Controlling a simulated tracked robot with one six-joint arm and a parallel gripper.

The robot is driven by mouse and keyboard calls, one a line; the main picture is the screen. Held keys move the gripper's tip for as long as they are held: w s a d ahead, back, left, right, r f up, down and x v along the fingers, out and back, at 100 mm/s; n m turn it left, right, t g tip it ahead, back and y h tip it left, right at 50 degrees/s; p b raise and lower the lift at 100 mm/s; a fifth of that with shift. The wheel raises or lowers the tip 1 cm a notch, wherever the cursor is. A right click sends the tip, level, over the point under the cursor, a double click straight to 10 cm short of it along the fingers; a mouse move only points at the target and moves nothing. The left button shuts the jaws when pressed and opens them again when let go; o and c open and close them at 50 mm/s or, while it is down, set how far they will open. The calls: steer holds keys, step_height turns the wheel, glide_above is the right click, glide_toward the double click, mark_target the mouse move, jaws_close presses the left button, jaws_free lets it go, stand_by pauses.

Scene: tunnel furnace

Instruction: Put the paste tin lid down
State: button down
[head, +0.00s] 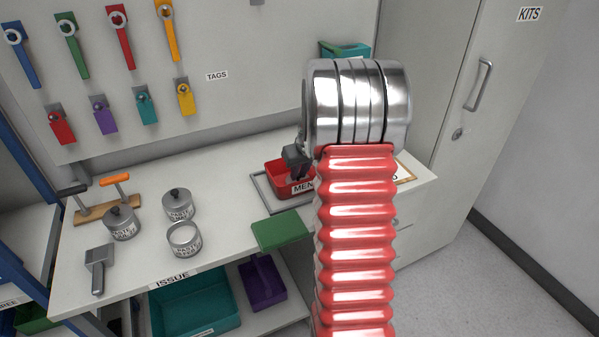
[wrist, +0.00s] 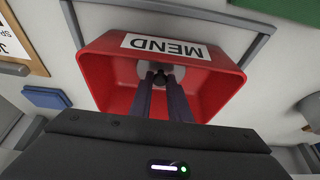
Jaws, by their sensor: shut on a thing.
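My gripper (head: 296,165) reaches down into the red MEND bin (head: 278,182). In the wrist view its two fingers (wrist: 160,78) are shut on the dark knob of the paste tin lid (wrist: 146,69), a pale grey disc inside the red bin (wrist: 103,70). I cannot tell whether the lid touches the bin's floor. In the head view the lid is hidden. An open paste tin (head: 185,241) without a lid stands on the worktop to the left. Two lidded tins, one left (head: 120,224) and one behind (head: 178,205), stand near it.
A grey frame surrounds the bin on the worktop (head: 217,208). A green flat block (head: 280,231) lies at the front edge. A grey tool (head: 98,268) and a wooden rack (head: 108,208) are at the left. Tags hang on the back panel. My arm hides the worktop's right part.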

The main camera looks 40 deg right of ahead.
steer(key=c, duration=1.7)
jaws_free()
steer(key=shift+o, duration=0.2)
steer(key=v, duration=1.2)
